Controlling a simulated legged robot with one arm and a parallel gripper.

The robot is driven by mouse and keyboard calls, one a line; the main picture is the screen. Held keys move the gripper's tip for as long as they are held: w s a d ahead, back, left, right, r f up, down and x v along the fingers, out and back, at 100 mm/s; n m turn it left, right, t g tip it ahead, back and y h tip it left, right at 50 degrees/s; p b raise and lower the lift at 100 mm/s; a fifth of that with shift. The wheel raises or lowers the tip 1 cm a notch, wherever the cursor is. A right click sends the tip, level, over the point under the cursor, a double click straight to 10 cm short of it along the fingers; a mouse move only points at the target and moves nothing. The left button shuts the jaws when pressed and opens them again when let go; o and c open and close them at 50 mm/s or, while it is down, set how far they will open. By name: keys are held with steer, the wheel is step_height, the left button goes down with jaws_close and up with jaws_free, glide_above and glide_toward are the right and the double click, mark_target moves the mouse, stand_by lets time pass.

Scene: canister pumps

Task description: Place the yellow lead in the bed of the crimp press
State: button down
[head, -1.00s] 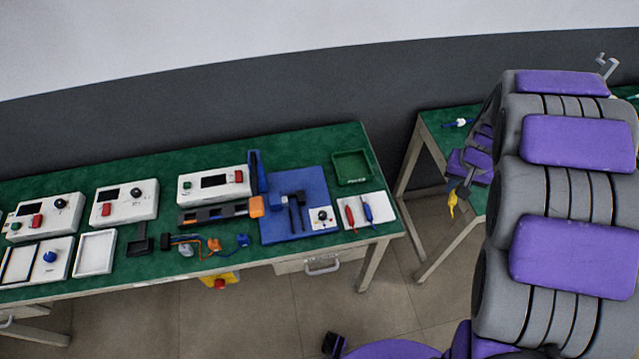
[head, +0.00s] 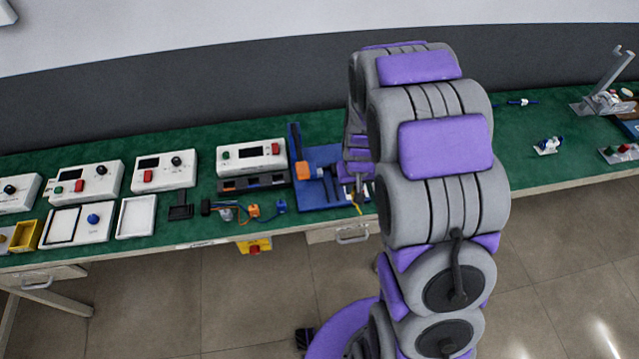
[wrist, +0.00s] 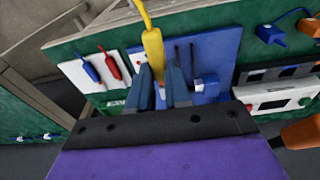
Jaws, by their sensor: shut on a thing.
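My gripper (wrist: 161,80) is shut on the yellow lead (wrist: 153,48), whose yellow body and cable rise from between the fingers in the wrist view. In the head view, a small part of the yellow lead (head: 358,210) shows below my gripper, at the bench's front side. A blue base plate (head: 322,200) with a blue upright and an orange block lies left of my gripper; it may be the crimp press, but I cannot tell for sure. In the wrist view the blue plate (wrist: 222,52) is beyond and right of the fingers, with dark bars on it. My arm hides its right part.
White instrument boxes (head: 250,153) line the bench to the left, with loose coloured leads (head: 253,210) before them. In the wrist view, a white card (wrist: 72,72) with red and blue probes lies left of my gripper. Bare green bench (head: 525,120) shows at the right.

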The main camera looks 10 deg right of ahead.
steer(key=s+f, duration=0.2)
steer(key=s+a+f, duration=0.1)
steer(key=s, duration=0.1)
steer(key=shift+f, duration=0.35)
steer(key=w+a, duration=0.1)
steer(key=w, duration=0.4)
steer(key=w+a+f+b, duration=0.1)
steer(key=w, duration=0.4)
steer(key=w+b, duration=0.1)
steer(key=w, duration=0.4)
steer(key=shift+w+a+f, duration=0.25)
steer(key=shift+a+f, duration=0.1)
steer(key=shift+a, duration=0.05)
steer(key=shift+w+a+f+b, duration=0.1)
steer(key=shift+a+f+b, duration=0.05)
steer(key=shift+f+b, duration=0.15)
step_height(320, 180, down, 2)
steer(key=shift+a+f+b, duration=0.1)
steer(key=shift+f+b, duration=0.05)
steer(key=shift+b, duration=0.3)
steer(key=shift+f, duration=0.3)
steer(key=shift+f, duration=0.6)
steer(key=c, duration=1.1)
jaws_free()
